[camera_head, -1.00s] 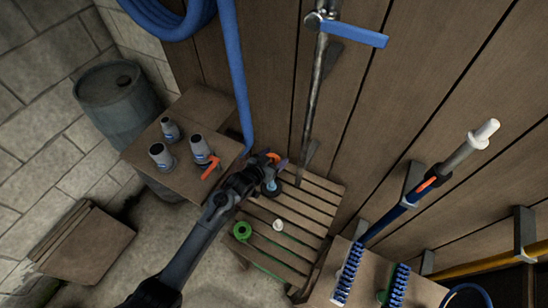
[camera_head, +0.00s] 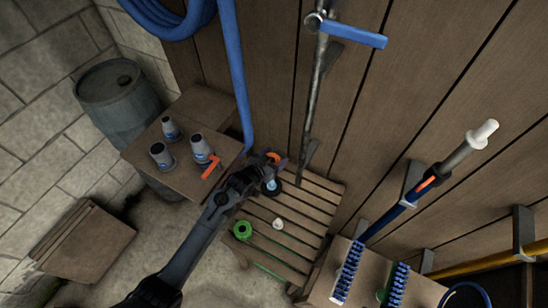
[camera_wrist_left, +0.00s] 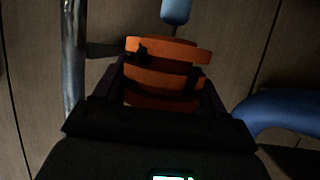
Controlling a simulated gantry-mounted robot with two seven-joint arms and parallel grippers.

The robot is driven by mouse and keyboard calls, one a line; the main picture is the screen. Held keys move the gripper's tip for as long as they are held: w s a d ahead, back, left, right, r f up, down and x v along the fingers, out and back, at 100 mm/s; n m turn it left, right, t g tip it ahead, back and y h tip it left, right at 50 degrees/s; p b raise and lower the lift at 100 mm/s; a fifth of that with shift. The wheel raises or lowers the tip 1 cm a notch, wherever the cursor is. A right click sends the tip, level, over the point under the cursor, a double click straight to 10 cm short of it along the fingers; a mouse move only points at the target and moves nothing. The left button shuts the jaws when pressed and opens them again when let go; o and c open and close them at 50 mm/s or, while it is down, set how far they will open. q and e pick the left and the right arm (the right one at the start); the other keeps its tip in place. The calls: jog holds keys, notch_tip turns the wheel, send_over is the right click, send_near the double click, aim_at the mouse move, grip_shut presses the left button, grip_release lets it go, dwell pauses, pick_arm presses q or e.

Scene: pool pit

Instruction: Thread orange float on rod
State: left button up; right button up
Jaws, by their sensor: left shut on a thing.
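The orange float (camera_wrist_left: 163,70) is held between the fingers of my left gripper in the left wrist view, showing as stacked orange bands with dark parts at its sides. In the head view my left gripper (camera_head: 268,172) is shut on it, and the float (camera_head: 274,157) shows as a small orange piece beyond the fingers. A pale blue thing (camera_head: 271,185) on a dark round base is close to the gripper, and a pale blue end (camera_wrist_left: 176,11) shows past the float in the wrist view. I cannot tell whether it is the rod or touches the float. My right gripper is out of view.
A metal pipe (camera_head: 315,85) with a blue handle (camera_head: 352,33) and a blue hose (camera_head: 236,75) run down the wall near the gripper. Grey cups (camera_head: 203,147) stand on a wooden top at left. A slatted pallet (camera_head: 309,205) lies below. A blue pole (camera_head: 385,219) hangs at right.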

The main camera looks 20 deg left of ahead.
pick_arm(q)
jog(key=shift+f, duration=0.4)
jog(key=shift+f, duration=0.15)
dwell(0.6)
jog(key=shift+f+b, duration=0.15)
jog(key=shift+b, duration=0.25)
jog(key=shift+f+b, duration=1)
jog(key=shift+f, duration=0.45)
jog(key=shift+f+b, duration=0.8)
jog(key=shift+f, duration=0.35)
jog(key=shift+f, duration=0.15)
jog(key=shift+f+b, duration=1.25)
jog(key=shift+f, duration=0.35)
jog(key=shift+f+b, duration=0.4)
jog(key=shift+f, duration=0.15)
